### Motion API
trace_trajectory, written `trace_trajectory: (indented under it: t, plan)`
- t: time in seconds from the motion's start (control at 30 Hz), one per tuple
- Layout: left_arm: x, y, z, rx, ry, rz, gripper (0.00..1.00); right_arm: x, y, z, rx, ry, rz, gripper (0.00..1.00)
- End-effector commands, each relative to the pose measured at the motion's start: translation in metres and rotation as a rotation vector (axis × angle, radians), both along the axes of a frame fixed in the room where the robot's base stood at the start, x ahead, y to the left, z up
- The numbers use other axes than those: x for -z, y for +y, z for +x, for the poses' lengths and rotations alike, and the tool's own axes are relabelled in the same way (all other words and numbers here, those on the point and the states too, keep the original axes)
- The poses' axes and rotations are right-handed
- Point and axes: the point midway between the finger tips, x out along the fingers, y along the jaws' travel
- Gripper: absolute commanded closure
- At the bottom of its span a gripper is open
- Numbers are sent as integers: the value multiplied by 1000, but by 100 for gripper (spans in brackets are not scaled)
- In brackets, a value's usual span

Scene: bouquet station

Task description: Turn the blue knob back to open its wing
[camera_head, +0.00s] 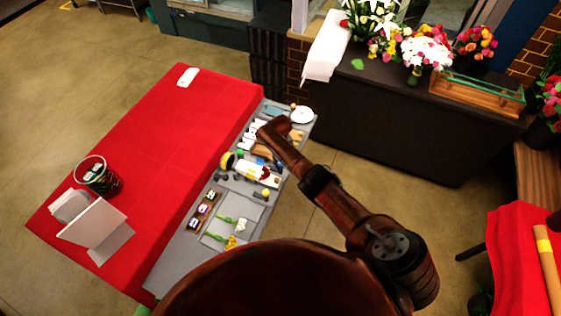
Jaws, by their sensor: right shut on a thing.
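My right gripper (267,130) reaches over the far half of the grey work strip (180,262), among small white and tan parts. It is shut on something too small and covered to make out. A small blue piece (278,167) shows just below my right forearm, beside a white fixture (250,168) with a red part; I cannot tell for sure that it is the blue knob. No wing can be told apart clearly at this size. My left gripper is not in view.
A yellow ball-like part (227,160), a brown tray (204,210) with small coloured items and cut flowers (233,241) lie on the grey strip. The red table (150,165) holds a dark bin (97,176) and a white stand (97,229). A dark counter (400,130) stands behind.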

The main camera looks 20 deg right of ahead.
Motion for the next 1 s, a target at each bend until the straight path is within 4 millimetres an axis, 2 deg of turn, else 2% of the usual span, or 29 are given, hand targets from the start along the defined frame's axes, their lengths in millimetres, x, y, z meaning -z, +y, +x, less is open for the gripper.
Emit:
trace_trajectory:
  t: [0.3,0.73,0.77,1.0]
  plan:
    - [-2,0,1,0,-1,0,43,-3,-2,2,84,-3,-4,100]
    - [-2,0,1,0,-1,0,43,-3,-2,2,93,-4,-4,100]
    - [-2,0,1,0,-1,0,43,-3,-2,2,92,-4,-3,77]
    - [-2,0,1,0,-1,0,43,-1,-1,1,91,-2,-2,60]
